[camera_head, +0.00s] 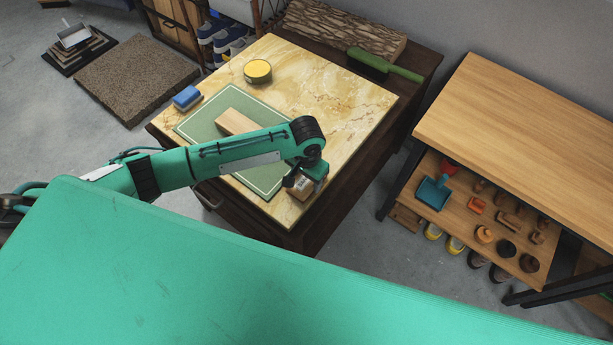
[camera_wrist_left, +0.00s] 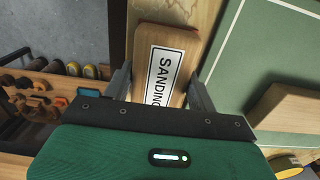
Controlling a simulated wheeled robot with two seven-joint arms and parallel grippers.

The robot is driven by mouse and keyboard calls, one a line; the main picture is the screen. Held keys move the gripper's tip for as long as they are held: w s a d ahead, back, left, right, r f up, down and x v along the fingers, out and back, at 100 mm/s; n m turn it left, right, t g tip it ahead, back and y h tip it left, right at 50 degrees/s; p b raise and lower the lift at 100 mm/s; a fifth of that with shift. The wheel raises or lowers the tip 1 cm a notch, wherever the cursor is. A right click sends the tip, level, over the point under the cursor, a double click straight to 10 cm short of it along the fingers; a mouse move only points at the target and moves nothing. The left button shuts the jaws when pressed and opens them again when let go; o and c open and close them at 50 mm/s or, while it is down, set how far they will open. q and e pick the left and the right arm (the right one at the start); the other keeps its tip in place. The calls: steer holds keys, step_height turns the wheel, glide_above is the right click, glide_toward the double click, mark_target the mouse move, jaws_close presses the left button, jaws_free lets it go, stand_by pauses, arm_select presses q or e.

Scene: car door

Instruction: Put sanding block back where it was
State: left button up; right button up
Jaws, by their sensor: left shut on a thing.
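The sanding block (camera_head: 299,188) is a small wooden block at the front right corner of the marble-topped cabinet. In the left wrist view the block (camera_wrist_left: 165,62) carries a white label reading "SANDING"; the rest of the word is hidden by my gripper. My left gripper (camera_wrist_left: 158,88) has a finger on each side of the block and is shut on it. In the head view the left gripper (camera_head: 305,178) reaches down over the block and partly hides it. I cannot tell whether the block touches the top. My right gripper is not in view.
A green mat (camera_head: 262,185) with a longer wood piece (camera_head: 236,122) lies beside the block. A blue sponge (camera_head: 187,98), a yellow tin (camera_head: 257,71) and a green-handled brush (camera_head: 386,65) sit farther back. A wooden workbench (camera_head: 530,120) with a lower shelf stands right.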

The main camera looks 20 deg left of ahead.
arm_select(q)
steer(key=o, duration=0.6)
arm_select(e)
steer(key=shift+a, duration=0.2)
arm_select(q)
step_height(320, 180, up, 12)
steer(key=shift+r+b, duration=0.15)
steer(key=shift+b, duration=0.25)
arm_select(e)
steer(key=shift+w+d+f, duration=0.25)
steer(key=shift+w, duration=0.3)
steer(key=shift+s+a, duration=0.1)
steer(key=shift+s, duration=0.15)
